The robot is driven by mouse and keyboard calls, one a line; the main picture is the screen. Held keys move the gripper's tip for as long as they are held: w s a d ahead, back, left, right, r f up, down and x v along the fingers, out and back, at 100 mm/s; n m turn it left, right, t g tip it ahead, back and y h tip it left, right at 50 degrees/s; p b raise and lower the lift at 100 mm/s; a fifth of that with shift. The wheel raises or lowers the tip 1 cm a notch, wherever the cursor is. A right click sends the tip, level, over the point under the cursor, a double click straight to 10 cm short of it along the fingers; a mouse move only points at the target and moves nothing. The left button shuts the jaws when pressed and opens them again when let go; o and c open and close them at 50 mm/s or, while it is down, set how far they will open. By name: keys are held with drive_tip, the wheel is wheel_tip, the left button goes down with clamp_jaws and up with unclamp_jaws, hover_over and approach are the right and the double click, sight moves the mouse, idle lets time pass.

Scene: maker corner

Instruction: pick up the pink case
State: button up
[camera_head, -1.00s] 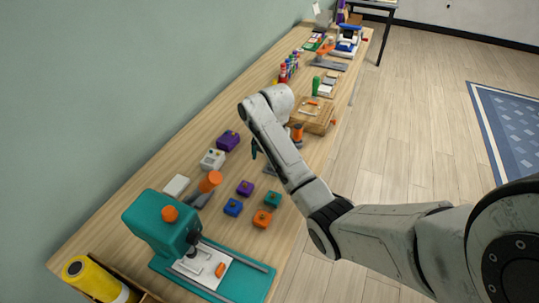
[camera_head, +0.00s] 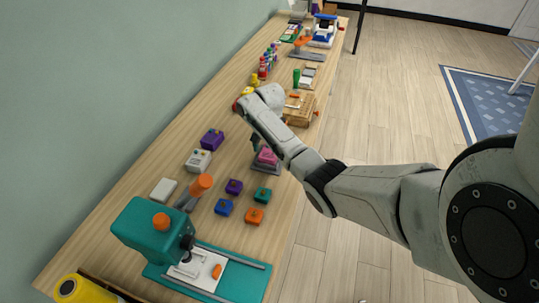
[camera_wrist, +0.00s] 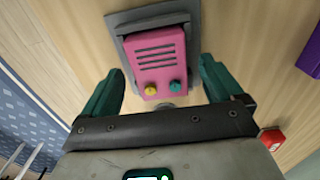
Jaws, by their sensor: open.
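The pink case (camera_wrist: 157,58) has dark slots, a yellow knob and a teal knob on its face. It sits on a grey plate (camera_wrist: 115,20) on the wooden bench. In the head view the pink case (camera_head: 267,155) is partly hidden by my arm. My gripper (camera_wrist: 160,83) is open in the wrist view, with one green finger on each side of the case's knob end. I see gaps between the fingers and the case. In the head view the gripper is mostly hidden behind my arm.
A purple box (camera_head: 212,139), a grey-white box (camera_head: 198,161) and several small coloured blocks, such as the orange one (camera_head: 255,215), stand nearby. A teal press (camera_head: 155,230) stands at the near end. A wooden block (camera_head: 299,108) lies beyond my arm.

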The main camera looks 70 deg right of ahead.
drive_tip(key=shift+f, duration=1.25)
drive_tip(key=shift+c, duration=0.4)
drive_tip(key=c, duration=1)
drive_tip(key=shift+r, duration=0.1)
